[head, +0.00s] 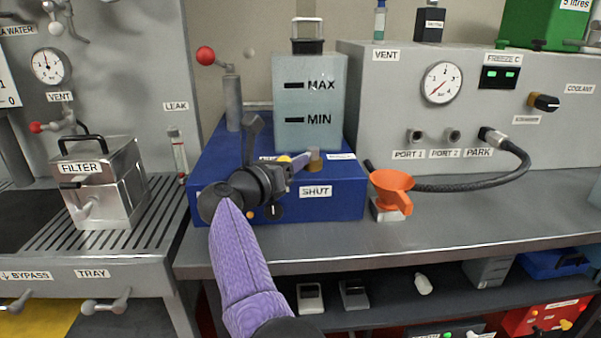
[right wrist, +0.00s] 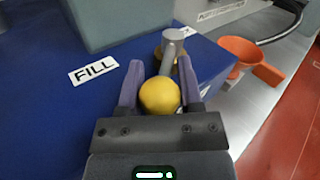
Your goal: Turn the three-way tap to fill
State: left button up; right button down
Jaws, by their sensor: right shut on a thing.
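The three-way tap (head: 314,160) stands on the blue base in front of the tank, with a short brass-coloured post. In the right wrist view its grey lever (right wrist: 172,45) ends in a yellow ball knob (right wrist: 159,96). My right gripper (head: 298,161) has its purple fingers either side of this knob and is shut on it; the fingers also show in the right wrist view (right wrist: 160,78). The knob lies left of the post in the head view. The FILL label (right wrist: 93,70) is left of the knob in the right wrist view. The SHUT label (head: 315,191) is on the front face.
The translucent tank (head: 309,105) with MAX and MIN marks stands close behind the tap. An orange funnel (head: 391,186) sits to the right, near a black hose (head: 480,184). A red-knobbed lever (head: 206,56) rises behind left. The front bench strip is clear.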

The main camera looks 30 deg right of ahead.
pick_arm(q)
jog(key=shift+w+d, duration=0.1)
jog(key=shift+d, duration=0.05)
pick_arm(e)
jog(key=shift+r, duration=0.1)
jog(key=c, duration=0.6)
grip_release()
jog(key=shift+w, duration=0.1)
jog(key=shift+o, duration=1.4)
pick_arm(q)
jog(key=shift+s+a, duration=0.2)
jog(key=shift+s, duration=0.3)
pick_arm(e)
jog(key=shift+o, duration=0.3)
pick_arm(q)
jog(key=shift+r, duration=0.1)
pick_arm(e)
jog(key=shift+a, duration=0.15)
